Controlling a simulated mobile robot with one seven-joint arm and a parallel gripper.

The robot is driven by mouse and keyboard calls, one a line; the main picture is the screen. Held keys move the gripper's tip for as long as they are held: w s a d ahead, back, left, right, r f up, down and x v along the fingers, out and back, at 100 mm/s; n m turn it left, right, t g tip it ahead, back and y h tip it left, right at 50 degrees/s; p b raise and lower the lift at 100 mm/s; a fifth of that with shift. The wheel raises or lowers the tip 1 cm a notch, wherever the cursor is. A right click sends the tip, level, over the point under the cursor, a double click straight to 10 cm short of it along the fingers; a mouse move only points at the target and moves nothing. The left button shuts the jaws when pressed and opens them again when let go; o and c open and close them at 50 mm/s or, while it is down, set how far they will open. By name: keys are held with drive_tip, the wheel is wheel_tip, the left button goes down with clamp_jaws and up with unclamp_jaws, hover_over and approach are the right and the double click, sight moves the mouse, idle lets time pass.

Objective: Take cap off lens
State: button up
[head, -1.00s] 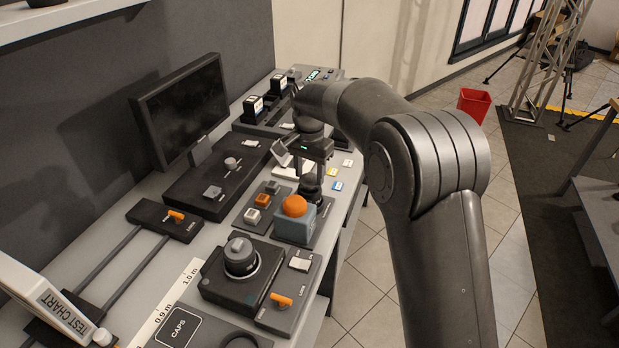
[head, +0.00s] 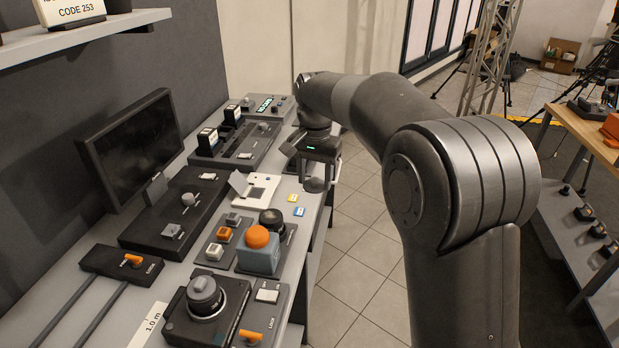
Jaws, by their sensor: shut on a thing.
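My gripper (head: 317,182) hangs past the right edge of the bench, shut on a small dark round piece that looks like the lens cap (head: 316,186). The fingers hide part of it. A black lens (head: 272,219) stands upright on the bench, left of and nearer than my gripper, clear of it. It is next to a blue-grey block with an orange ball (head: 257,246). Its top looks dark; I cannot make out the glass. A grey-topped round unit (head: 205,297) sits on a black base in the foreground.
A monitor (head: 130,145) stands at the back of the bench. Control boxes with knobs (head: 185,210) and an orange lever (head: 250,336) crowd the top. Yellow and blue cards (head: 296,204) lie near the right edge. Open floor (head: 350,260) is right of the bench.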

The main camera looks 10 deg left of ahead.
sight(314, 180)
drive_tip(key=shift+r, duration=2.5)
drive_tip(key=shift+a, duration=0.1)
